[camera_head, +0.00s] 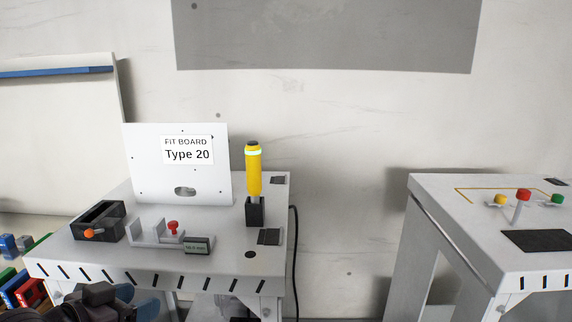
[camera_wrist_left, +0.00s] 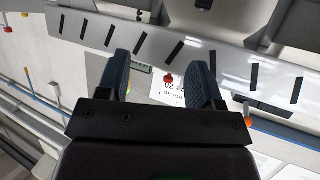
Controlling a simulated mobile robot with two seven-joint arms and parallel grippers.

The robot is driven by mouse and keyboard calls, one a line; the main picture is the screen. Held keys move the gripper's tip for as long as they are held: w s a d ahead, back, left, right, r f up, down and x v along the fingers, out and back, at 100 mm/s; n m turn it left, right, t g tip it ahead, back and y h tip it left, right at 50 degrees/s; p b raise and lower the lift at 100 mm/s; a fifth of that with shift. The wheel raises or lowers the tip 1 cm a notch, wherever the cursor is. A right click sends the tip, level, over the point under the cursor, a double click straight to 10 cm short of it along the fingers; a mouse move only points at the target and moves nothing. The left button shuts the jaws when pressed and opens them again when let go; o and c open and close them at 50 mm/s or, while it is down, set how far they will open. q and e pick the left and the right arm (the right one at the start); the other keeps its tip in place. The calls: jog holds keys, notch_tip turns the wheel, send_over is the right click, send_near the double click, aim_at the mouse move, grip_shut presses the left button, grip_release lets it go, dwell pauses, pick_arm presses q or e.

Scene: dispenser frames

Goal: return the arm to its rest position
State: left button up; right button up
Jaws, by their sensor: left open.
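My left gripper (camera_head: 135,300) is at the lower left of the head view, low in front of the front edge of the white table (camera_head: 95,250). In the left wrist view the two dark blue fingers of the left gripper (camera_wrist_left: 160,80) are apart, with nothing held between them. The table's slotted front edge shows just beyond the fingertips there. My right gripper is in neither view.
On the table stand a white board (camera_head: 150,180) labelled Type 20, a yellow tool (camera_head: 254,175) upright in a black holder, a black box (camera_head: 98,218) and a fixture with a red knob (camera_head: 173,227). A second table (camera_head: 450,210) carries coloured buttons. Coloured bins (camera_head: 30,292) stand at left.

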pick_arm(q)
jog(key=s+a+f+n+g+y, duration=0.2)
jog(key=s+f+n+g+y, duration=0.45)
jog(key=s+f, duration=1.4)
jog(key=w+f+m+t, duration=0.2)
jog(key=w+f+t, duration=0.4)
jog(key=f, duration=0.4)
jog(key=shift+a, duration=0.2)
